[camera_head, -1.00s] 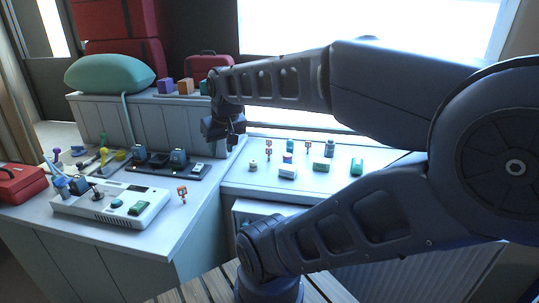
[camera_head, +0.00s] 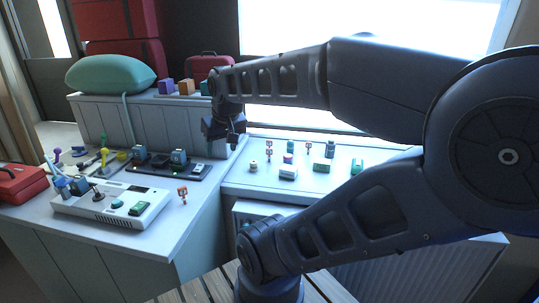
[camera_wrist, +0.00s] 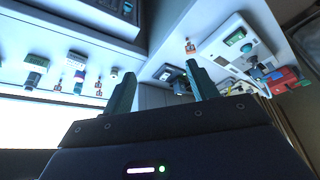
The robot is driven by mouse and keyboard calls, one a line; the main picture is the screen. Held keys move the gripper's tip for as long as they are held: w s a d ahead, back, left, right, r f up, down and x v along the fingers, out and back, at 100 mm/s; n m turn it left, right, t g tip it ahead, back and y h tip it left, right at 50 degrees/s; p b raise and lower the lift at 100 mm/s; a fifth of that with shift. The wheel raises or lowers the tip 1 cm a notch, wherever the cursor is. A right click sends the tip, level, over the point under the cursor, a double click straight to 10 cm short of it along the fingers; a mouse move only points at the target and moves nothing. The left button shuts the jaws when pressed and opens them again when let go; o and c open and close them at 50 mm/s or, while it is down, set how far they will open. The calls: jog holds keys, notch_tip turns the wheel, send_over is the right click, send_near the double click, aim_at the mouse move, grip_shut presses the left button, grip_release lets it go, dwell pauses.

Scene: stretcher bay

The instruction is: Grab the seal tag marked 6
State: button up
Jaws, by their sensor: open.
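Small red-and-white tags stand upright. One tag (camera_head: 183,195) is on the left counter beside the white console, and two more, a left one (camera_head: 268,149) and a right one (camera_head: 308,147), are on the window-side counter. Their markings are too small to read, so I cannot tell which is 6. In the wrist view, one tag (camera_wrist: 190,47) shows above and between the fingers, with others (camera_wrist: 79,76) at the left. My gripper (camera_head: 234,137) is open and empty, above the inner corner of the counters, apart from every tag. It also shows in the wrist view (camera_wrist: 161,70).
The white console (camera_head: 112,203) and a dark tray (camera_head: 170,168) with devices occupy the left counter, with a red case (camera_head: 20,183) at its left end. Small boxes, such as a white-green one (camera_head: 288,174), and bottles (camera_head: 330,149) crowd the window-side counter. A raised ledge (camera_head: 150,127) stands behind.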

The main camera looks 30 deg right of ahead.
jog(key=w+d+m+y, duration=0.15)
jog(key=w+d, duration=0.35)
jog(key=w, duration=0.7)
jog(key=m+g+h, duration=0.1)
jog(key=m+h, duration=0.3)
jog(key=m, duration=0.3)
send_near(270, 154)
jog(key=w, duration=0.2)
jog(key=shift+n, duration=0.25)
jog(key=x, duration=0.5)
jog(key=shift+w+d+f, duration=0.1)
jog(key=shift+f, duration=0.1)
jog(key=x, duration=0.2)
jog(key=s+x, duration=0.1)
jog(key=x, duration=0.1)
jog(key=shift+w+d+f, duration=0.1)
jog(key=shift+d+f, duration=0.15)
jog(key=shift+w+d+f, duration=0.1)
jog(key=shift+w+f, duration=0.1)
jog(key=shift+f, duration=0.25)
jog(key=shift+c, duration=0.2)
